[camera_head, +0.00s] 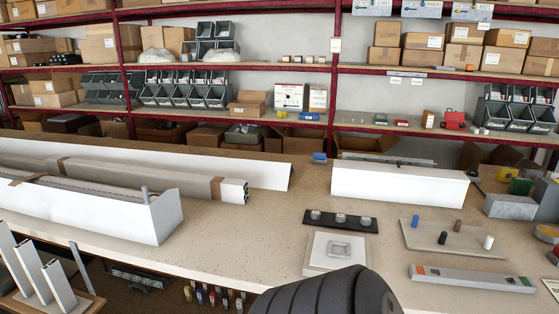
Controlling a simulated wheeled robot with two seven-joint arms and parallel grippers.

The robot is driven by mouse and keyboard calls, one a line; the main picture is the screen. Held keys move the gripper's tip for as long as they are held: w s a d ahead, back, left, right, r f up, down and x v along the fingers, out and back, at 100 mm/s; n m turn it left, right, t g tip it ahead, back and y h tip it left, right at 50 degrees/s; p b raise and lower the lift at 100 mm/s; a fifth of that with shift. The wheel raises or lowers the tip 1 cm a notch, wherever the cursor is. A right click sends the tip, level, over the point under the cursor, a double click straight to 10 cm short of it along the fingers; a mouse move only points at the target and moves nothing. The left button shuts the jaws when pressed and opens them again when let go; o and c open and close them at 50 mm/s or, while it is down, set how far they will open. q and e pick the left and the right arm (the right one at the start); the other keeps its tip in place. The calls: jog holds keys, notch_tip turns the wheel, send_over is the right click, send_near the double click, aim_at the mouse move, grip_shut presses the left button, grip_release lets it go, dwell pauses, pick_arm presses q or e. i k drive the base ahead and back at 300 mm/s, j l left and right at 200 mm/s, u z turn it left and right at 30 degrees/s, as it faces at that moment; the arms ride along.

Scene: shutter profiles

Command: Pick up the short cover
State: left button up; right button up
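A short white cover (398,186) lies on the worktop right of centre, its long plain front face towards me. A grey strip or profile and a small dark part show along its top edge. A longer white cover (110,215) lies at the left with an open top and an upright end plate. Neither gripper is in view. A black ribbed part at the bottom centre looks like a piece of my own arm; its gripper end cannot be seen.
Long taped profiles (150,180) fill the back left of the worktop (240,225). A black strip with three knobs (340,221), a white square plate (338,250), a tray with small cylinders (455,238) and a grey bar (470,279) lie in front of the short cover. Shelves (250,68) stand behind.

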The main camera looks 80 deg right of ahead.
aim_at(399, 170)
jog(key=i+z, duration=0.2)
jog(key=z, duration=1.7)
